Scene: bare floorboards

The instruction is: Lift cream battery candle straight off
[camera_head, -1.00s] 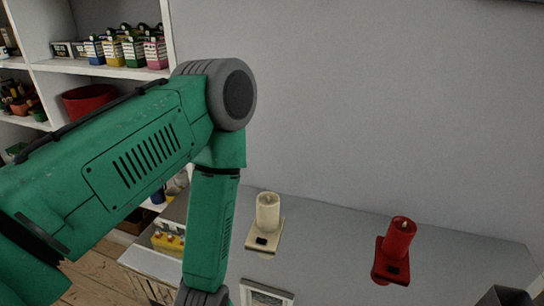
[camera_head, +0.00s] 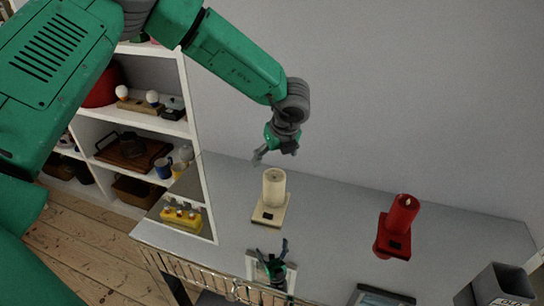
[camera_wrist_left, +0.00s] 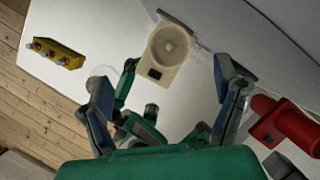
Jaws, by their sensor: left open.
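The cream candle (camera_head: 274,188) stands upright on a flat cream base (camera_head: 270,215) with a dark patch, on the glossy grey tabletop (camera_head: 335,235). My left gripper (camera_head: 276,153) hangs just above the candle with its fingers apart and empty. In the left wrist view the candle (camera_wrist_left: 171,43) shows from above, ahead of and between the spread fingers (camera_wrist_left: 165,88), apart from both.
A red candle (camera_head: 402,213) on a red base (camera_head: 394,243) stands to the right. A grey bin (camera_head: 493,288) and a dark frame (camera_head: 378,297) are at the near right. A yellow holder (camera_head: 182,216) is at the left, near the white shelves (camera_head: 185,100).

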